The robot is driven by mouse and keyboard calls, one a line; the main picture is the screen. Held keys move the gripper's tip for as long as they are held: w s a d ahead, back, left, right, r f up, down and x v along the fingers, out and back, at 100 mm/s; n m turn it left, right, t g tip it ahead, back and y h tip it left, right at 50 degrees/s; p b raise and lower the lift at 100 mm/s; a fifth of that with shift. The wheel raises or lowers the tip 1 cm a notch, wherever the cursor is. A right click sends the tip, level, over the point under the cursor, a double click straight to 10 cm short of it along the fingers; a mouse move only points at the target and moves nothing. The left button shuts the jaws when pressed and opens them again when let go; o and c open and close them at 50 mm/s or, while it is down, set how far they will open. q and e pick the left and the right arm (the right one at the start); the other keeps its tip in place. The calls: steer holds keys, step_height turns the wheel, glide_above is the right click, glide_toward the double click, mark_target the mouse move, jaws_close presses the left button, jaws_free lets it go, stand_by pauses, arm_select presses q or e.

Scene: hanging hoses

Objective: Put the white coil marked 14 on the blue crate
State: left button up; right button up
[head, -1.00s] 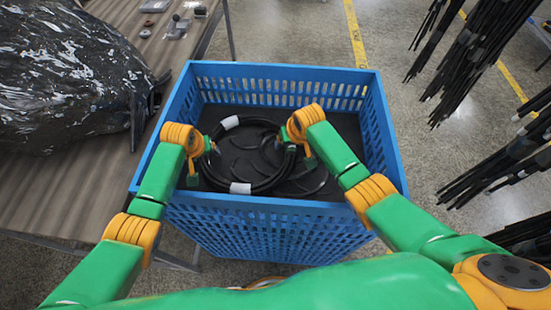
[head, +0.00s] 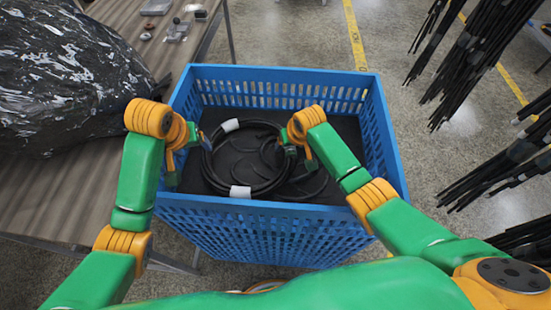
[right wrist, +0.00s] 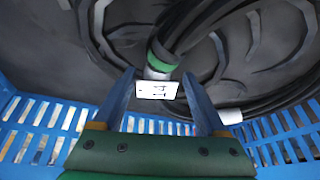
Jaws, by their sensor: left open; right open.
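A coil of black hose (head: 208,172) with two white wraps lies flat in the blue crate (head: 270,215); no wholly white coil shows. Its wraps are at the upper left (head: 229,125) and the bottom (head: 240,191). In the right wrist view, a white label (right wrist: 157,90) with dark marks shows near a green band; I cannot read it surely. My left gripper (head: 186,155) is open and empty at the crate's left side, apart from the coil. My right gripper (head: 300,158) is open by the coil's right side. Its fingers (right wrist: 160,100) stand apart with the label showing between them.
A table (head: 85,190) with a large dark wrapped bundle (head: 70,70) stands left of the crate. Small parts lie at its far end. Several bunches of black hoses (head: 480,50) hang at the right. Floor is clear behind the crate.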

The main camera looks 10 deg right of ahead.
steer(key=v, duration=1.1)
steer(key=shift+r, duration=0.2)
